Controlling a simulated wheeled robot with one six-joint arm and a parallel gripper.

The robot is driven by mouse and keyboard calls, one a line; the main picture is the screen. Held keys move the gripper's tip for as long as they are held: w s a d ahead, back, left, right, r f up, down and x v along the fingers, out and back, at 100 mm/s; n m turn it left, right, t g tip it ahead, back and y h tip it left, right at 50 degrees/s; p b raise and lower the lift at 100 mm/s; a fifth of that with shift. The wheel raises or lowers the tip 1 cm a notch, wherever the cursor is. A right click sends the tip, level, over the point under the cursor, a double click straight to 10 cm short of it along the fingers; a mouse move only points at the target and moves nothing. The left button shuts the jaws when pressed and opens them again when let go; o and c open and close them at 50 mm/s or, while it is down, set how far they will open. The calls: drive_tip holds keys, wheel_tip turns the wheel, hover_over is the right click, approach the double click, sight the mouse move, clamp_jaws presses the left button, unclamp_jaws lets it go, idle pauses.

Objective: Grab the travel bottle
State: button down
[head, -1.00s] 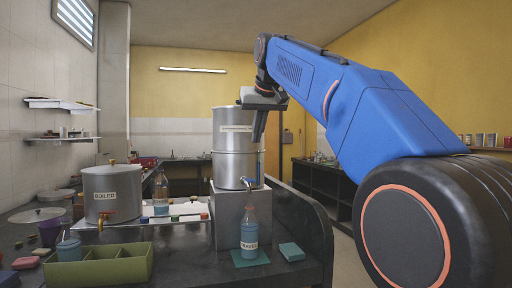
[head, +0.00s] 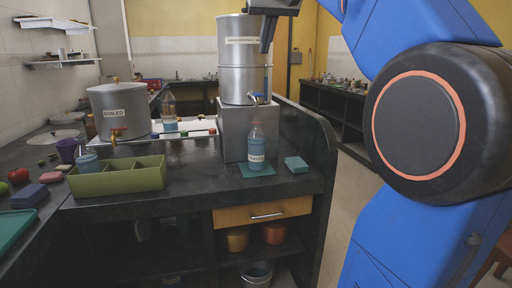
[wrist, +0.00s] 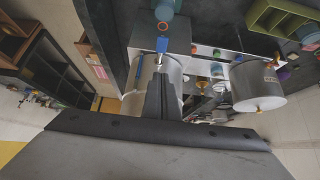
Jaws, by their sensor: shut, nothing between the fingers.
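A clear bottle with blue liquid and a white label (head: 257,148) stands upright on a green mat in front of the tall steel canister; I take it as the travel bottle, though its lettering is too small to read surely. It also shows at the top edge of the wrist view (wrist: 164,12), partly cut off. A similar bottle (head: 169,113) stands farther back, beside the wide canister. My gripper (head: 267,46) is at the top of the head view, in front of the tall canister's upper right, well above the bottle. Its fingers (wrist: 162,78) are shut and empty.
The tall steel canister (head: 237,60) with a blue-levered tap stands on a grey block (head: 233,130). A wide canister (head: 120,108), a green divided tray (head: 90,184) and a teal block (head: 297,164) are nearby. A raised dark counter edge (head: 318,135) stands at the right.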

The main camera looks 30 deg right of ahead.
drive_tip(key=c, duration=1.6)
unclamp_jaws()
drive_tip(key=shift+w+f, duration=0.15)
drive_tip(key=shift+f, duration=0.05)
drive_tip(key=shift+c, duration=0.2)
drive_tip(key=shift+o, duration=0.9)
drive_tip(key=w+a+f+m+g+h, duration=0.1)
drive_tip(key=w+a+f+m+g, duration=0.1)
drive_tip(key=w+f+m, duration=0.1)
wheel_tip(320, 180, down, 2)
drive_tip(key=shift+w+a+f+m+g, duration=0.15)
drive_tip(key=shift+w+m+g, duration=0.25)
drive_tip(key=shift+m, duration=0.4)
drive_tip(key=m+g+h, duration=0.3)
drive_tip(key=m, duration=0.4)
hover_over(255, 119)
drive_tip(key=a, duration=0.3)
wheel_tip(255, 119, down, 14)
drive_tip(key=shift+x, duration=2.75)
